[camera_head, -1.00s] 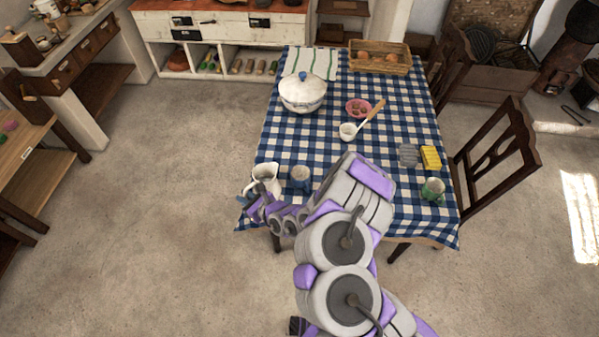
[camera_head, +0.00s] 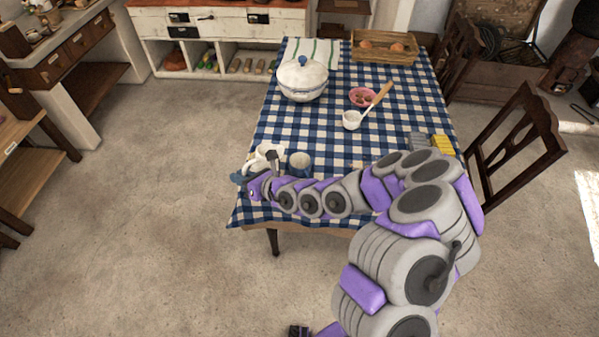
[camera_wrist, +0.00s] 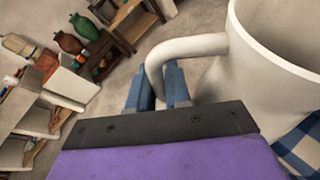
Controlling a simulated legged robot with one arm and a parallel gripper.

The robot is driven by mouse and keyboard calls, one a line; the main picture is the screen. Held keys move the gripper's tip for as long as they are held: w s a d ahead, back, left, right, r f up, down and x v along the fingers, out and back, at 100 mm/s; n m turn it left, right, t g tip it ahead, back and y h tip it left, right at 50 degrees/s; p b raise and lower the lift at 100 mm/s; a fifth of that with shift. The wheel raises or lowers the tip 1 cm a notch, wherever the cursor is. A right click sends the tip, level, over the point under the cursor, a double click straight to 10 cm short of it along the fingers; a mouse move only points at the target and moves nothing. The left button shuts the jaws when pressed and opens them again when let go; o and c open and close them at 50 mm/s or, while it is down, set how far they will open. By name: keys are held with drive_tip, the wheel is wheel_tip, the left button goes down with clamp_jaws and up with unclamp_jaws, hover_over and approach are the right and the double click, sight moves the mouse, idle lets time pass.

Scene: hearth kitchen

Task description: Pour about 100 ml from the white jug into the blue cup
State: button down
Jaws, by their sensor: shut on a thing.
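The white jug (camera_head: 268,152) is at the near left corner of the table, partly hidden by my arm in the head view. In the wrist view the jug (camera_wrist: 265,75) fills the right side, with its handle toward me. My gripper (camera_wrist: 160,88) has its blue fingers at the handle and is shut on it. The head view shows my gripper (camera_head: 240,178) only partly, left of the jug. The blue cup (camera_head: 299,162) stands on the table just right of the jug, its lower part hidden by my arm. I cannot tell whether the jug touches the table.
The table has a blue checked cloth (camera_head: 285,126). A white lidded tureen (camera_head: 302,80), a pink bowl (camera_head: 362,96), a ladle (camera_head: 352,120) and a yellow sponge (camera_head: 443,145) are on it. A chair (camera_head: 515,135) stands at the right. The floor at left is clear.

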sight(259, 158)
drive_tip(key=b, duration=0.1)
drive_tip(key=w+d+m+b, duration=0.1)
drive_tip(key=b, duration=0.1)
drive_tip(key=shift+w+d+f, duration=0.1)
drive_tip(key=shift+w+f, duration=0.1)
drive_tip(key=shift+f, duration=0.1)
drive_tip(key=shift+w+d+r+m+y, duration=0.25)
drive_tip(key=shift+w+d+r+m, duration=0.15)
drive_tip(key=shift+r, duration=0.15)
drive_tip(key=shift+w+d+r+m+y, duration=0.25)
drive_tip(key=shift+w+r+m, duration=0.15)
drive_tip(key=shift+r, duration=0.1)
drive_tip(key=shift+w+d+r+m+p, duration=0.2)
drive_tip(key=shift+r+m+p, duration=0.1)
drive_tip(key=shift+r+p, duration=0.3)
drive_tip(key=shift+w+f+p, duration=0.1)
drive_tip(key=shift+w+p, duration=0.1)
drive_tip(key=shift+p, duration=0.35)
drive_tip(key=shift+w+d+m+y+p, duration=0.15)
drive_tip(key=shift+m+y+p, duration=0.15)
drive_tip(key=shift+m+p, duration=0.15)
drive_tip(key=shift+w+d+f+m+g+y, duration=0.1)
drive_tip(key=shift+d+f+m+g+y, duration=0.15)
drive_tip(key=shift+m+g, duration=0.2)
drive_tip(key=shift+w+d+m+p, duration=0.1)
drive_tip(key=shift+m+p, duration=0.2)
drive_tip(key=shift+p, duration=0.1)
drive_tip(key=shift+w+d+r+m+y+p, duration=0.2)
drive_tip(key=shift+w+d+m+y+p, duration=0.05)
drive_tip(key=shift+m+y+p, duration=0.15)
